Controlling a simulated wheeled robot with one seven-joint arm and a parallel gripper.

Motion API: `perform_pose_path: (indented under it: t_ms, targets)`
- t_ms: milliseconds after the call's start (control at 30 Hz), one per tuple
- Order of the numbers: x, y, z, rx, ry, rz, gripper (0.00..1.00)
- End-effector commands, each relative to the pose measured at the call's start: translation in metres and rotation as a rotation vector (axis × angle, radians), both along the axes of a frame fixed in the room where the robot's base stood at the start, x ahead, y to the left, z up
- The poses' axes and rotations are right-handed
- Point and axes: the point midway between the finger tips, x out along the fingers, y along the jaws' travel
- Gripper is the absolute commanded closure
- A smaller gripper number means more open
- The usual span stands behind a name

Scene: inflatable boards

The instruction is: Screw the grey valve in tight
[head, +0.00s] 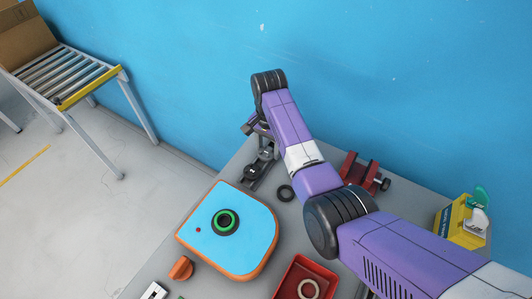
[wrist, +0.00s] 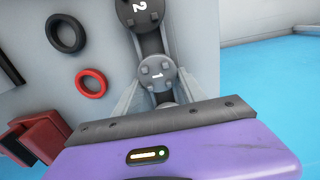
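A blue inflatable board (head: 245,247) with an orange edge lies on the table. A dark round valve (head: 225,222) with a bright green ring sits in its face; I cannot tell how tight it is. My gripper (head: 262,138) is away from the board, above a metal rack at the table's back edge. In the wrist view a grey disc marked 1 (wrist: 158,73) shows between my two spread grey fingers (wrist: 160,88). They look open, with no clear grip on it. A darker disc marked 2 (wrist: 139,12) is farther along the rack.
A black ring (head: 285,193), an orange knob (head: 181,268) and a red tray (head: 286,290) with a pale ring lie around the board. A red vise (head: 352,170) and a yellow box (head: 454,222) stand to the right. A blue wall (head: 400,80) is close behind.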

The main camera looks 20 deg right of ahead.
Motion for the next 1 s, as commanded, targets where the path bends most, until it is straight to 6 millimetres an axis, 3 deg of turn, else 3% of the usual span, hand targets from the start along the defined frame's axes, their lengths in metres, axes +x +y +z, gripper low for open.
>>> perform_pose_path:
  t_ms: [33, 167, 567, 767, 1000]
  targets:
    - [0.000, 0.000, 0.000, 0.000, 0.000, 0.000, 0.68]
    - [0.000, 0.000, 0.000, 0.000, 0.000, 0.000, 0.92]
    - [0.001, 0.000, 0.008, 0.000, -0.003, 0.000, 0.92]
    - [0.002, 0.000, 0.035, -0.001, -0.006, 0.001, 0.92]
    - [0.002, 0.000, 0.092, 0.000, -0.007, 0.001, 0.92]
